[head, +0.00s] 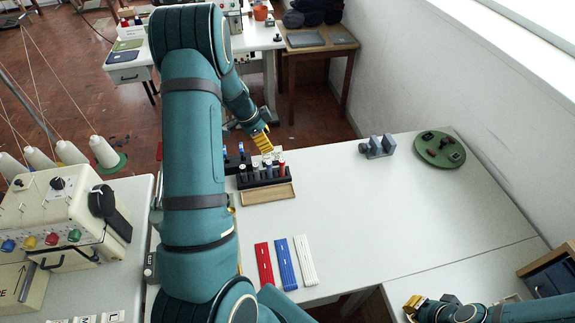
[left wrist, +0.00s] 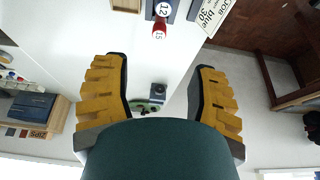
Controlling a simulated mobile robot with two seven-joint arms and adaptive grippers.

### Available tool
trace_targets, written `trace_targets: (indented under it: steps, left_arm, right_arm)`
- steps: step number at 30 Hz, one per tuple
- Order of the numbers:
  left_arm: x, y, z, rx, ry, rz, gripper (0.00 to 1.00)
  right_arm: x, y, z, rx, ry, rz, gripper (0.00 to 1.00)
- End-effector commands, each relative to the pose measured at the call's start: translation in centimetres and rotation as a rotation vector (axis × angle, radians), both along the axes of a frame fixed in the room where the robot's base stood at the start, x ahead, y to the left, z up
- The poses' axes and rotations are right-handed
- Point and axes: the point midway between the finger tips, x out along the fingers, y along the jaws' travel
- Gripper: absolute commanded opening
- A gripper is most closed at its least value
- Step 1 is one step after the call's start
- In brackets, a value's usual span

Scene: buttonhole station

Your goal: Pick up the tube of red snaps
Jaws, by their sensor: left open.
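The tube of red snaps (head: 282,170) stands upright at the right end of a black rack (head: 262,182) in the head view. In the left wrist view the red tube (left wrist: 159,33) shows its white cap marked 15 near the top, beside another cap marked 12 (left wrist: 163,9). My left gripper (head: 266,149) is open and empty just behind and above the rack; its yellow fingers (left wrist: 161,65) are spread wide in the wrist view, with the red tube beyond their tips. My right gripper (head: 409,306) is at the lower right, and its fingers are mostly hidden.
Other tubes stand in the rack. A wooden tray (head: 267,195) lies in front of it. Red (head: 264,265), blue (head: 285,264) and white (head: 305,260) strips lie nearer. A grey block (head: 377,147) and green disc (head: 439,149) are at right. The table's middle right is clear.

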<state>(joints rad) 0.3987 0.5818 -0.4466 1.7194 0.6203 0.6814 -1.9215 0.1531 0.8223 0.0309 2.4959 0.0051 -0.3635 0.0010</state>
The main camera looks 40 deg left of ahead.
Motion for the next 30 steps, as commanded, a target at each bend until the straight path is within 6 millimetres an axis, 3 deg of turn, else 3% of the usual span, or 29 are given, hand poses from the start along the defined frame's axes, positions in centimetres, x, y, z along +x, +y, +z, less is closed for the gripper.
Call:
trace_targets:
  steps: [9, 19, 30]
  left_arm:
    - [1.7, -1.5, -5.4, -0.001, 0.004, 0.0, 0.59]
    - [2.6, -2.2, -7.6, -0.001, 0.002, -0.002, 0.59]
    - [4.1, -3.2, -11.3, 0.001, 0.001, 0.0, 0.59]
  right_arm:
    - [0.0, 0.0, 0.2, 0.0, 0.0, 0.0, 0.0]
    - [0.0, 0.0, 0.5, 0.001, 0.0, 0.0, 0.0]
    - [0.0, -0.1, 1.2, 0.002, 0.0, 0.0, 0.0]
